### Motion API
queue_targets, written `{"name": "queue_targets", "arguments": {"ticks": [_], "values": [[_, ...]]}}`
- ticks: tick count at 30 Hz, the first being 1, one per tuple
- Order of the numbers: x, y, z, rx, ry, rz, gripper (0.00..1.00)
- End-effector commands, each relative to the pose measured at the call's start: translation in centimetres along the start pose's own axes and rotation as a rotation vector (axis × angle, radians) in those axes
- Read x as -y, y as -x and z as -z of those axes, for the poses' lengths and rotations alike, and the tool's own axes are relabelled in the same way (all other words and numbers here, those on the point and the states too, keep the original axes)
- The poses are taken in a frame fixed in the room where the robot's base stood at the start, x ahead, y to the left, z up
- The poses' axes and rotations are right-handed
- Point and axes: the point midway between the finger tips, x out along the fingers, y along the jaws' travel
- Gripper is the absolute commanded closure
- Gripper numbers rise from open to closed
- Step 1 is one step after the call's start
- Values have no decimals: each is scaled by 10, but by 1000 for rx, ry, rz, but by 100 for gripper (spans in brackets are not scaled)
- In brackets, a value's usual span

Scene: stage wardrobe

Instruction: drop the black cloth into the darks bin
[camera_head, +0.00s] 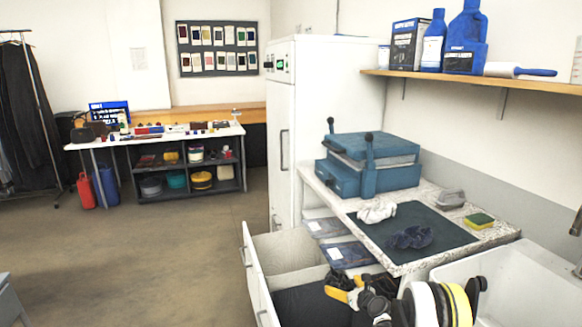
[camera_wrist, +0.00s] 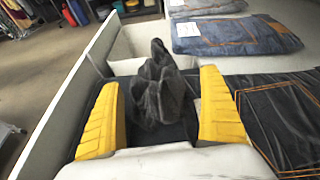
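My gripper (camera_head: 345,288) is over the dark front section of a pulled-out bin (camera_head: 254,268). In the wrist view, my gripper's (camera_wrist: 158,78) yellow fingers are spread wide. The black cloth (camera_wrist: 158,92) is a crumpled dark grey-black bundle seen between them, its peak reaching past the fingertips. It appears over or in the dark section; I cannot tell if it touches the fingers or the bottom. The bin's pale rim (camera_wrist: 88,65) runs along the left. I cannot make the cloth out in the head view.
A counter holds a dark mat (camera_head: 440,233), a white cloth (camera_head: 377,211), a navy cloth (camera_head: 411,237), a sponge (camera_head: 479,220) and a blue press (camera_head: 368,165). A sink (camera_head: 530,270) is at right. Floor at left is open.

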Motion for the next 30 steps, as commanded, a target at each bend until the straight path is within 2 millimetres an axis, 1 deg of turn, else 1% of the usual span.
{"name": "queue_targets", "arguments": {"ticks": [8, 12, 14, 24, 27, 30], "values": [[0, 0, 0, 0, 0, 0, 5], [0, 8, 0, 0, 0, 1, 5], [0, 17, 0, 0, 0, 0, 5], [1, 91, 0, 0, -1, 1, 5], [1, 106, 0, 0, 0, 2, 5], [0, 116, 0, 0, -1, 1, 5]]}}
